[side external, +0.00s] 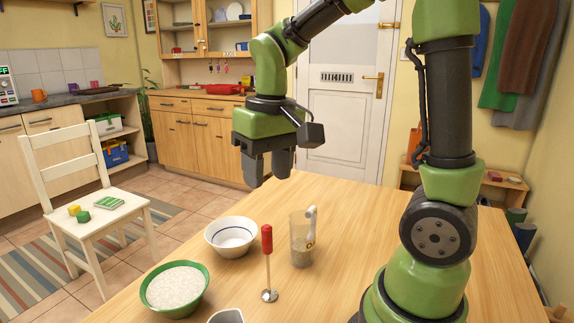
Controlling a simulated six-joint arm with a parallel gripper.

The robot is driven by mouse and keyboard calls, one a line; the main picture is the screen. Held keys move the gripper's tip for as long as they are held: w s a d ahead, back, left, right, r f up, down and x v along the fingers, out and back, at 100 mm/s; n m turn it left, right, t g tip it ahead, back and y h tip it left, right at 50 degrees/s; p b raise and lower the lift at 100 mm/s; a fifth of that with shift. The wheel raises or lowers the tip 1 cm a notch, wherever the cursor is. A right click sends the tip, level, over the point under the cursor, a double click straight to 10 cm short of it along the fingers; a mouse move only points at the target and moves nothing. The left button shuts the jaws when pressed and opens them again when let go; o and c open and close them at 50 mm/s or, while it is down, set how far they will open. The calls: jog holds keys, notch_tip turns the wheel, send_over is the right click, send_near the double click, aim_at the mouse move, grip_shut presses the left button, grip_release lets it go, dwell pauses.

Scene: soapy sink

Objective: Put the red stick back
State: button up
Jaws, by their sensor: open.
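The red stick (267,240) has a red handle on a thin metal shaft with a small round metal end. It is upright with the metal end low, at the table top, near the middle of the side external view. My gripper (268,172) is open and empty, fingers pointing down. In the picture it is above the stick's handle, with a clear gap between them. A clear jug (301,252) with a pale handle and something in its bottom stands just right of the stick.
On the wooden table (350,215), a white bowl (231,250) with a dark ring and a green bowl (153,311) of pale, grainy contents stand left of the stick. The table's back part is clear.

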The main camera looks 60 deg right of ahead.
jog(key=s+a+r+t+y, duration=0.1)
jog(key=s+a+r+t, duration=0.4)
jog(key=s, duration=0.4)
jog(key=shift+s+a+r+t+y, duration=0.15)
jog(key=shift+s+a+t+y, duration=0.2)
jog(key=shift+t, duration=0.35)
jog(key=shift+w, duration=0.1)
